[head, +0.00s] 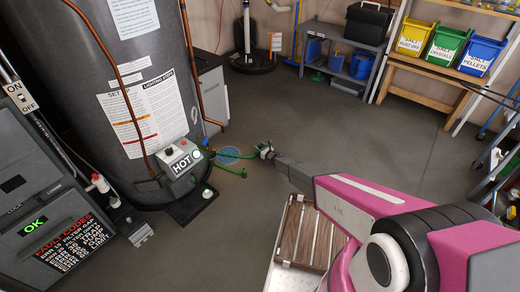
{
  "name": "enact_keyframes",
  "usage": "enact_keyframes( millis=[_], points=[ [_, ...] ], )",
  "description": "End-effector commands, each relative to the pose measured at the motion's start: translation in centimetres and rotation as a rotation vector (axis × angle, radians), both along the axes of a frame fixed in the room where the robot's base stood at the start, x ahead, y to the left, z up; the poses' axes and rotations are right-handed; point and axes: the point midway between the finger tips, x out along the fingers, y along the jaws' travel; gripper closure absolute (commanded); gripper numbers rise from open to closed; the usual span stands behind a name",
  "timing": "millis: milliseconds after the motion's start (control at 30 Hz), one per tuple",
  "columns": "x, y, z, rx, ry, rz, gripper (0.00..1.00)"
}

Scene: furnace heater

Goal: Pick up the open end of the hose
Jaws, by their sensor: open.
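A thin green hose (231,171) lies low near the foot of the big grey water heater (135,75). One stretch runs right from the brass-coloured fitting at the heater's base, and another stretch ends in a darker green tip (243,174). How the two stretches join is too small to tell. My gripper (264,150) is at the far end of my pink arm, just right of the upper stretch and above and right of the tip. It is open. Whether it touches the hose cannot be told from this view.
A round bluish grate-like patch (228,155) lies on the floor under the hose. The heater's control box (182,160) reads HOT. A slatted wooden platform (307,235) stands below my arm. Shelves (342,55) and salt bins (447,45) line the back. The middle floor is clear.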

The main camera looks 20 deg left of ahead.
Motion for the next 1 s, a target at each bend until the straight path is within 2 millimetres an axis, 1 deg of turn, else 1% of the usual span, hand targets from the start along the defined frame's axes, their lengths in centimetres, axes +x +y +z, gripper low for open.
enact_keyframes(
  millis=[233, 267, 300, 367, 400, 433, 800, 867, 967, 1000],
  points=[
    [-0.2, 0.1, 0.0, 0.000, 0.000, 0.000, 0.48],
    [-0.2, 0.1, 0.0, -0.001, 0.001, 0.000, 0.52],
    [-0.2, 0.1, 0.0, 0.000, 0.000, 0.000, 0.65],
    [-0.2, 0.1, 0.0, 0.000, 0.000, 0.000, 0.84],
    [-0.2, 0.1, 0.0, 0.000, 0.000, 0.000, 0.97],
    [-0.2, 0.1, 0.0, -0.001, 0.001, 0.000, 1.00],
    [-0.2, 0.1, 0.3, 0.001, -0.001, 0.000, 1.00],
    [-0.2, 0.1, 0.8, 0.001, -0.001, 0.000, 1.00],
    [-0.3, 0.0, 2.1, 0.001, -0.001, 0.000, 1.00],
    [-0.4, 0.0, 2.9, 0.002, -0.001, 0.001, 1.00]
  ],
)
